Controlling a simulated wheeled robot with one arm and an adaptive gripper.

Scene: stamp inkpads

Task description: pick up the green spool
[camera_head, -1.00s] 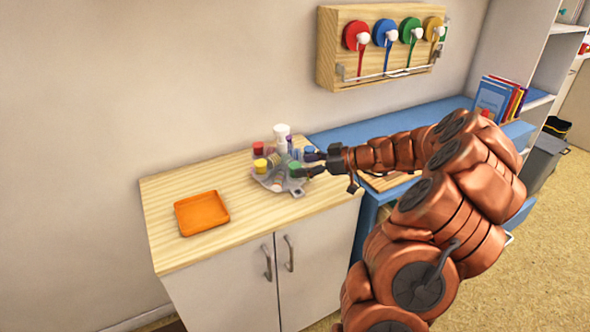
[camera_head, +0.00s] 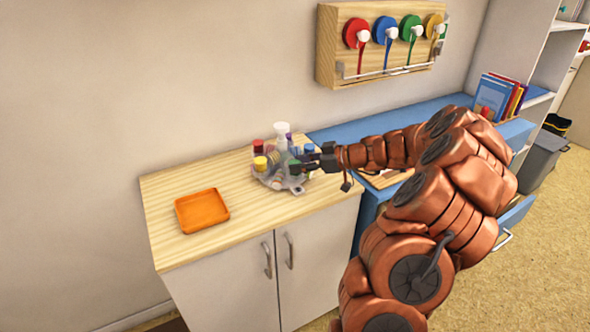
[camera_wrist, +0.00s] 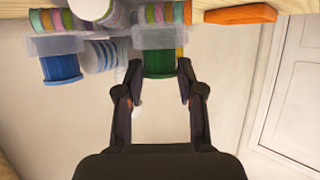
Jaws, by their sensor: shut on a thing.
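The green spool (camera_wrist: 160,64) is upright in the picture in the wrist view, between the two fingertips of my gripper (camera_wrist: 158,72). The fingers are shut on it from both sides. A translucent holder part (camera_wrist: 165,37) lies against its end. In the head view my gripper (camera_head: 304,160) reaches in from the right at the round spool holder (camera_head: 297,188). The green spool is mostly hidden there by the fingers. I cannot tell whether it is clear of the holder.
A blue spool (camera_wrist: 62,66) is beside it in the wrist view. Red (camera_head: 258,146), yellow (camera_head: 260,164) and white (camera_head: 282,130) items crowd the holder. An orange tray (camera_head: 202,211) sits on the wooden counter (camera_head: 160,240), with bare counter around it. A wall rack (camera_head: 345,75) hangs above.

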